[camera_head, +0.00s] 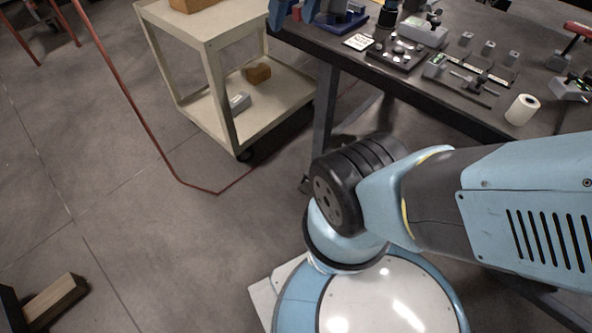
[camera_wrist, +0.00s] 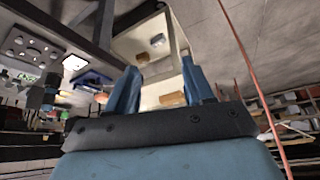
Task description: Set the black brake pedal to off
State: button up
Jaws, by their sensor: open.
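No black brake pedal can be made out for certain in either view. A small dark caster (camera_head: 246,155) sits under the near corner of the cream cart; whether it bears a pedal is too small to tell. My gripper (camera_wrist: 160,66) shows in the wrist view with its two blue fingers apart and nothing between them. Beyond the fingers, the cart and the bench appear turned over in the picture.
The cream cart (camera_head: 224,27) stands beside the dark workbench (camera_head: 425,85), with an orange-brown block (camera_head: 257,73) and a grey block (camera_head: 239,102) on its lower shelf. The bench carries several tools and a white roll (camera_head: 522,109). A red cable (camera_head: 140,115) crosses otherwise open floor.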

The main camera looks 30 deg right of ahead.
jog(key=shift+o, duration=0.7)
jog(key=shift+w, duration=0.35)
jog(key=o, duration=0.5)
jog(key=shift+m+g, duration=0.4)
jog(key=shift+m, duration=0.4)
jog(key=w, duration=0.3)
jog(key=w+f, duration=0.1)
jog(key=w, duration=0.6)
jog(key=shift+w+f, duration=0.15)
jog(key=shift+f, duration=0.15)
jog(key=w+d+f+m+g, duration=0.1)
jog(key=w+d+f+m, duration=0.15)
jog(key=w+f, duration=0.75)
jog(key=w+d+f+m, duration=0.2)
jog(key=w+d+f, duration=0.2)
jog(key=w+f, duration=0.6)
jog(key=w+d+f+m+g, duration=0.1)
jog(key=w+d+f, duration=0.3)
jog(key=w+f, duration=0.45)
jog(key=m+g, duration=0.3)
jog(key=m, duration=0.4)
send_over(303, 189)
notch_tip(303, 189, down, 58)
notch_tip(303, 189, down, 13)
jog(key=shift+s+a+f, duration=0.1)
